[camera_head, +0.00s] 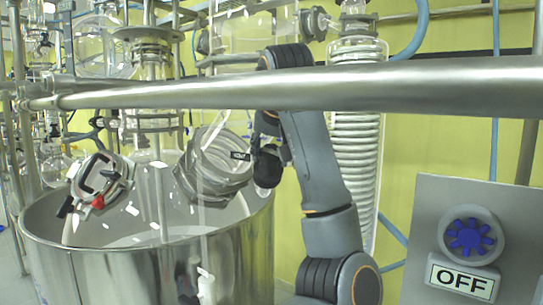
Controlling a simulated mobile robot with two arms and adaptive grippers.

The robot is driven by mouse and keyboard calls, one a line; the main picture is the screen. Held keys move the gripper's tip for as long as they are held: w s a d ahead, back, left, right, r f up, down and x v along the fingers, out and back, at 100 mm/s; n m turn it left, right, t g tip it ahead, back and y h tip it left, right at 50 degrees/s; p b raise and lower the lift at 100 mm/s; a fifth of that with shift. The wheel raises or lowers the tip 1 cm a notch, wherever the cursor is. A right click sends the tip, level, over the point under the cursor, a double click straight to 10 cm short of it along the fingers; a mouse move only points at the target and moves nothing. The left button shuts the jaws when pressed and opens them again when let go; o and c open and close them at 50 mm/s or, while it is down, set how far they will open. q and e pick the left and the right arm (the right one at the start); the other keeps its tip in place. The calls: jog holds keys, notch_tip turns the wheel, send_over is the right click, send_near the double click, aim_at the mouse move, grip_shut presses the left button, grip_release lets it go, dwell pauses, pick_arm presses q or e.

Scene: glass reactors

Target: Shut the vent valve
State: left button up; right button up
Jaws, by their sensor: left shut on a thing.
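My left gripper (250,157) is behind the steel bar, at the end of the grey arm that rises at the centre right. It is small, dark and partly hidden by its own wrist. It is shut on a small dark part at the right side of a ribbed grey fitting (215,165) above the vessel. This part seems to be the vent valve's handle, but its shape and turn are too small to tell. My right gripper is not in view.
A thick steel bar (300,86) crosses the view in front of the arm. A large steel vessel (130,265) stands at lower left, with a clamp-like fitting (100,182) over it. A glass coil (357,150) is behind the arm. A panel with a blue knob (470,237) reads OFF.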

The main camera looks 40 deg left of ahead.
pick_arm(q)
jog(key=m+b, duration=0.1)
jog(key=m, duration=0.4)
jog(key=shift+f+m, duration=0.15)
jog(key=shift+m, duration=0.15)
jog(key=m+b, duration=0.1)
jog(key=m, duration=0.3)
jog(key=shift+b, duration=0.3)
jog(key=m+b, duration=0.2)
jog(key=m, duration=0.3)
jog(key=m+b, duration=0.2)
jog(key=m, duration=0.1)
jog(key=shift+a+m, duration=0.1)
jog(key=shift+m, duration=0.2)
jog(key=m+b, duration=0.2)
jog(key=m, duration=0.1)
jog(key=shift+m, duration=0.4)
jog(key=m+b, duration=0.8)
jog(key=m, duration=0.1)
jog(key=shift+m+b, duration=1.4)
jog(key=shift+m, duration=0.1)
jog(key=shift+w, duration=0.1)
